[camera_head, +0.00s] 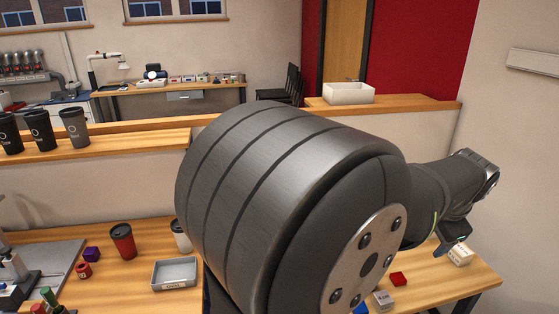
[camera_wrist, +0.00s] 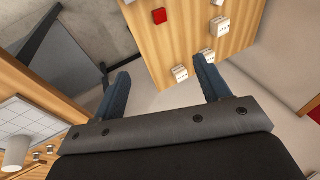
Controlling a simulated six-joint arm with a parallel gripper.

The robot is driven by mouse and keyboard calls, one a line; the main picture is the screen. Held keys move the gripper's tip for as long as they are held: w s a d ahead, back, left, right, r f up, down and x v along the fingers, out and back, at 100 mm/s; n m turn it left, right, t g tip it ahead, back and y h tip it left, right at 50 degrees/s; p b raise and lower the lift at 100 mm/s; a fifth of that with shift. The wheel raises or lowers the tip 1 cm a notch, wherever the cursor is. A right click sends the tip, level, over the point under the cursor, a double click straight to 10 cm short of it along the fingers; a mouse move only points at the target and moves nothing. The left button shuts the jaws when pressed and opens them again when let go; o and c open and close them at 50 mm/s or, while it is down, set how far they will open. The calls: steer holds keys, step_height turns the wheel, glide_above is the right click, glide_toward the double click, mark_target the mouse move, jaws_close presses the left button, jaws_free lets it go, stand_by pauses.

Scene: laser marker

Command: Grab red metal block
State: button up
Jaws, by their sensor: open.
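The red metal block (camera_head: 398,279) lies on the wooden table at the right in the head view, partly framed by my arm. It also shows in the wrist view as a small red square (camera_wrist: 159,16) near the top edge. My gripper (camera_wrist: 163,82) is open, its two blue-grey fingers apart with nothing between them. The block lies beyond the fingertips, well away from them. In the head view my gripper (camera_head: 453,245) is small and dark, above the table to the right of the block.
Pale lettered blocks (camera_head: 460,256) (camera_head: 383,300) stand near the red block; several show in the wrist view (camera_wrist: 180,74). A blue block (camera_head: 361,309) is partly hidden by my arm.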

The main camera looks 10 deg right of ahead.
steer(key=shift+w+f, duration=0.1)
steer(key=shift+c, duration=0.4)
steer(key=g+y, duration=0.2)
steer(key=g, duration=0.2)
glide_above(399, 277)
step_height(399, 277, down, 12)
steer(key=f, duration=1.1)
steer(key=shift+w+a+f, duration=0.1)
steer(key=shift+a+f, duration=0.05)
steer(key=shift+a, duration=0.25)
steer(key=shift+d+f, duration=0.2)
steer(key=shift+f, duration=1.2)
steer(key=shift+d+f, duration=0.15)
steer(key=shift+f, duration=1.25)
steer(key=c, duration=1.1)
steer(key=shift+r, duration=0.1)
